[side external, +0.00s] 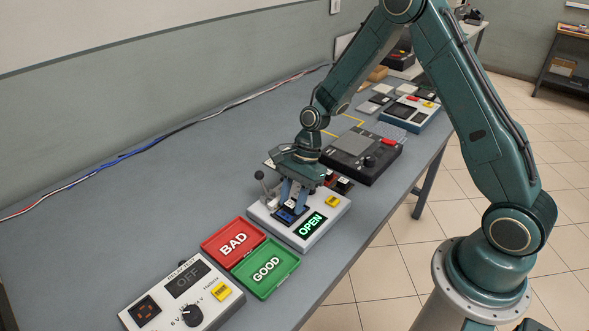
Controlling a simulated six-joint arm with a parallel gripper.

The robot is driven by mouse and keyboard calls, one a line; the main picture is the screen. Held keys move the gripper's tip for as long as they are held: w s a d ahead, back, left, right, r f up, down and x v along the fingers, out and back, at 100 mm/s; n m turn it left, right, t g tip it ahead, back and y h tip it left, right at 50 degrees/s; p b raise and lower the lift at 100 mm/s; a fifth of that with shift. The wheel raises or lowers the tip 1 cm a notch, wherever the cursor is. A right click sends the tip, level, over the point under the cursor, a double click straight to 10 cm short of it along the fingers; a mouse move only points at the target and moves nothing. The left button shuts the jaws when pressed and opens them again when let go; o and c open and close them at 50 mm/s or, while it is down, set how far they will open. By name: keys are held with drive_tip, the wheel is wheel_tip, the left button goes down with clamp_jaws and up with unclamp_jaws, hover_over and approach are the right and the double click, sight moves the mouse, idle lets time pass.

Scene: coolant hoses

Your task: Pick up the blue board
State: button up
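The blue board (287,217) is small and lies on the white test fixture (327,214), left of its green "OPEN" display (311,225). My gripper (291,207) points straight down over the board, its fingertips at or just above it. The fingers cover part of the board. At this size I cannot tell whether they touch it or how far apart they are. A lever with a dark knob (261,174) stands upright at the fixture's left side.
A red "BAD" tray (214,254) and a green "GOOD" tray (287,275) lie in front of the fixture, both empty. A black device (384,164) sits behind the fixture. The table's left side is mostly clear, with cables along the wall.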

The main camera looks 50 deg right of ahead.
sight(292, 203)
idle(0.5)
clamp_jaws()
drive_tip(key=shift+r, duration=0.1)
wheel_tip(292, 203, up, 20)
idle(0.7)
idle(0.5)
